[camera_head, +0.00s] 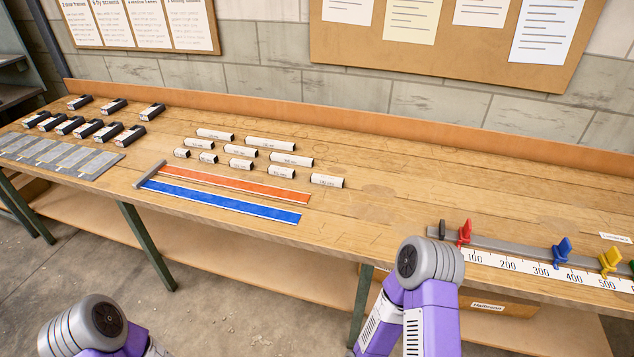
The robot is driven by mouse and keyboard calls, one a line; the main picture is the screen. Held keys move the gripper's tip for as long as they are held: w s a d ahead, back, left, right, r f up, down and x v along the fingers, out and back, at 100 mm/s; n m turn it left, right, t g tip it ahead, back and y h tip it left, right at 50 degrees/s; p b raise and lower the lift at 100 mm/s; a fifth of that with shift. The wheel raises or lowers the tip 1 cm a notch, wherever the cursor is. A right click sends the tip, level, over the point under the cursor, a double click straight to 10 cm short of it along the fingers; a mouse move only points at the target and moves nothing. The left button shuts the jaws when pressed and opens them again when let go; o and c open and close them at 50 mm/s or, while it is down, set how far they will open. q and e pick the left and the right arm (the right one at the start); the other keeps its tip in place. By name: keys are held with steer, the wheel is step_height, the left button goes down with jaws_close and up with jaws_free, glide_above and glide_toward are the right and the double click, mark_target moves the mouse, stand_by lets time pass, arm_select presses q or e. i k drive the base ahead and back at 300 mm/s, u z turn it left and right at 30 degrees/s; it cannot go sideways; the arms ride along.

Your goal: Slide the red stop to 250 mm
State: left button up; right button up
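The red stop (464,232) stands upright on a grey rail (510,248) at the right of the bench. It is near the rail's left end, just left of and above the 100 label on the white scale (525,267). The blue stop (562,251) stands on the same rail, above the stretch between 300 and 400. The yellow stop (610,261) stands farther right, near 500. Two of my purple and grey arms show at the bottom, one at the left and one just left of the scale. Neither gripper is in view.
Several white labelled bars (270,143), an orange strip (235,185) and a blue strip (222,200) lie mid-bench. Dark blocks (87,129) stand at the left. The wooden bench (400,185) is clear behind the rail.

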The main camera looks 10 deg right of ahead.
mark_target(465, 236)
steer(key=z, duration=1.65)
